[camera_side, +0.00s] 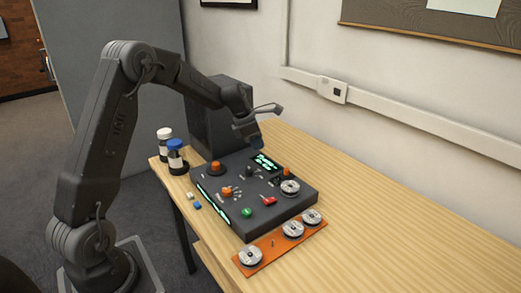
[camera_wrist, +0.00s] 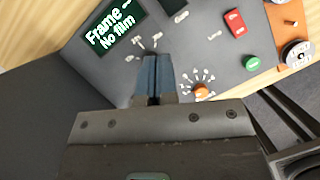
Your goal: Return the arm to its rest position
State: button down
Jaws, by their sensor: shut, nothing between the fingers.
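My gripper (camera_side: 257,143) hangs above the back part of a dark control box on the wooden table, with the arm bent over from the left. In the wrist view its blue fingertips (camera_wrist: 153,72) are together, with nothing between them. The control box (camera_side: 222,208) carries a lit screen (camera_side: 265,162), which reads "Frame – No film" in the wrist view (camera_wrist: 113,27). The box also bears an orange knob (camera_side: 226,191), a green button (camera_side: 246,212), a red switch (camera_side: 269,201) and a silver reel (camera_side: 290,187). The gripper appears clear of the box.
A tall dark box (camera_side: 212,125) stands behind the arm. A white-capped bottle (camera_side: 164,134) and a blue-capped bottle (camera_side: 176,157) stand at the table's left edge. An orange strip (camera_side: 270,244) with silver reels lies in front. The table's right side is clear.

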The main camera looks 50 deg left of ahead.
jog(key=shift+r, duration=0.15)
jog(key=s+d+r+m+y, duration=0.1)
jog(key=s+d+r+m, duration=1.05)
jog(key=d+m, duration=0.2)
jog(key=s+d+m, duration=0.3)
jog(key=s+m, duration=0.5)
jog(key=s, duration=0.1)
jog(key=s+d+m+t+y, duration=0.1)
jog(key=s+d+m, duration=0.3)
jog(key=s+m, duration=0.5)
jog(key=shift+s+r+t, duration=0.15)
jog(key=shift+r+t, duration=0.15)
jog(key=shift+r, duration=0.1)
jog(key=c, duration=1.9)
grip_release()
